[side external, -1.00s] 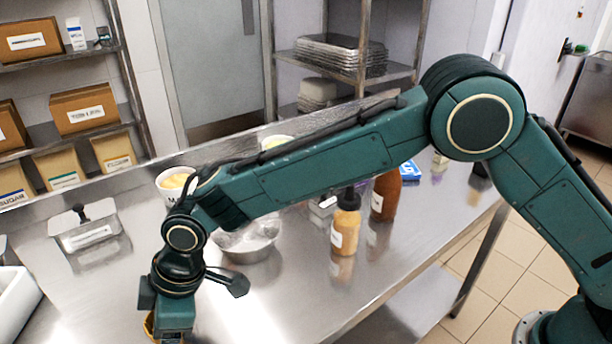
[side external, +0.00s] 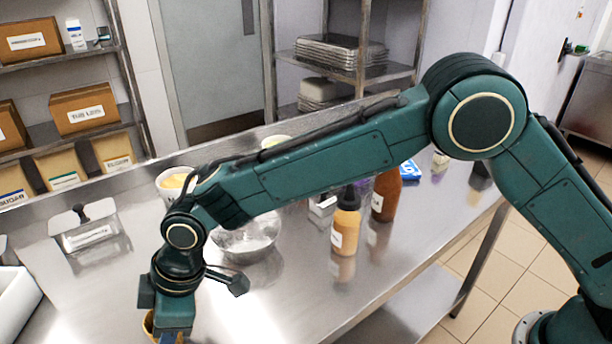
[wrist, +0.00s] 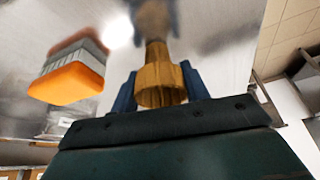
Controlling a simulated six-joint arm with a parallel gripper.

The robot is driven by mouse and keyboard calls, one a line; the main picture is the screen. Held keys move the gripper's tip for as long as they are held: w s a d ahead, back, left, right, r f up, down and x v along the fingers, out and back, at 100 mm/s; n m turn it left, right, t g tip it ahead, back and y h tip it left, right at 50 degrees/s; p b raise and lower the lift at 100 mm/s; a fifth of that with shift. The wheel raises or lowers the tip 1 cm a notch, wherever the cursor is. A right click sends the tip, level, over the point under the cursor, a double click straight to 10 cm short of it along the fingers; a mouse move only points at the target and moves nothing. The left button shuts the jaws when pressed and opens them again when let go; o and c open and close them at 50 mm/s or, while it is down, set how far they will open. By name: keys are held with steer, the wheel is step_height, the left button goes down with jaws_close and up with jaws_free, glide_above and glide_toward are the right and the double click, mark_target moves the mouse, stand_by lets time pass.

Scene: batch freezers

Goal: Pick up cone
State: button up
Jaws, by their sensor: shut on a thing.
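A tan-orange wafer cone (wrist: 160,85) sits between the two blue fingers of my gripper (wrist: 158,90) in the wrist view. The fingers are shut on it, one on each side. In the side external view my gripper (side external: 172,335) is at the bottom edge, low over the steel table. A small part of the cone (side external: 149,325) shows at its left; the rest is hidden by the gripper or out of frame.
A steel bowl (side external: 247,243), a yellow squeeze bottle (side external: 345,225) and a red-brown bottle (side external: 386,196) stand to the right on the steel table (side external: 290,290). A lidded metal container (side external: 90,238) and a white tub (side external: 15,305) are at left.

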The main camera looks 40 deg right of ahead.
step_height(320, 180, up, 20)
stand_by(0.6)
steer(key=shift+f, duration=0.1)
stand_by(0.4)
